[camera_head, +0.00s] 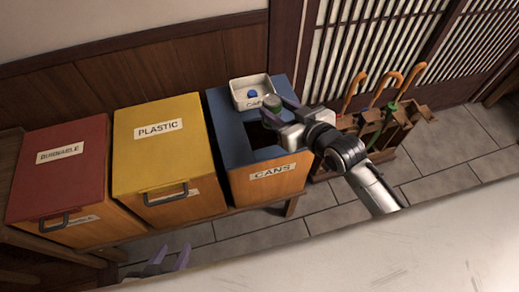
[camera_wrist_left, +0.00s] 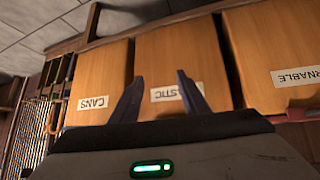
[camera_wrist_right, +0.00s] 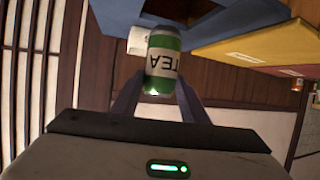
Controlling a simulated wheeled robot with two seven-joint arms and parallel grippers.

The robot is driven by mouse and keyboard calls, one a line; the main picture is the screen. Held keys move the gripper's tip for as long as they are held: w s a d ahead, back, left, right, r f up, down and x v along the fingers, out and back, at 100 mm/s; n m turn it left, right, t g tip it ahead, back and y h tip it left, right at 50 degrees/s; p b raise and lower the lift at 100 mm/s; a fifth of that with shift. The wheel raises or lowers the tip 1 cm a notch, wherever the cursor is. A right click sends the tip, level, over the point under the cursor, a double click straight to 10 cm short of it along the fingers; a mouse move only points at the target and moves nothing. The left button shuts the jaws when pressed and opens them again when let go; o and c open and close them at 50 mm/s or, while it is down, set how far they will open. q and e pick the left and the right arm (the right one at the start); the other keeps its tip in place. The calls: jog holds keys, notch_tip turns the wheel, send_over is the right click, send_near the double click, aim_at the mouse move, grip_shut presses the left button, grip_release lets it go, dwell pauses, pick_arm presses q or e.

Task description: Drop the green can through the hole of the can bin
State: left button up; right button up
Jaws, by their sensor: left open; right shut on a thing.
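The green can (camera_head: 272,104) is held by my right gripper (camera_head: 271,110), over the blue top of the can bin (camera_head: 226,112). In the right wrist view the can (camera_wrist_right: 163,58) shows green with a pale TEA label between the two fingers. The bin's dark hole (camera_head: 262,136) is in its top, partly hidden by the gripper. The can appears near the hole's far edge; its exact height cannot be told. My left gripper (camera_head: 166,264) is open and empty, low in front of the bins. The can bin's front also shows in the left wrist view (camera_wrist_left: 98,75).
The yellow plastic bin (camera_head: 155,160) and red burnable bin (camera_head: 60,175) stand to the left. An umbrella stand (camera_head: 385,130) with orange handles is at right.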

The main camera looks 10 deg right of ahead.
notch_tip(320, 180, down, 3)
jog(key=shift+r+b, duration=0.15)
jog(key=shift+b, duration=0.8)
jog(key=o, duration=1.1)
pick_arm(q)
jog(key=shift+w+d+f, duration=0.15)
jog(key=shift+d+f, duration=0.15)
jog(key=shift+f, duration=0.2)
jog(key=shift+w+d+f, duration=0.1)
jog(key=shift+d+f, duration=0.15)
jog(key=shift+f, duration=0.25)
jog(key=shift+s+a+r+p, duration=0.1)
jog(key=shift+a+r+p, duration=0.15)
jog(key=shift+p, duration=0.05)
pick_arm(e)
jog(key=v, duration=1)
jog(key=shift+s, duration=0.2)
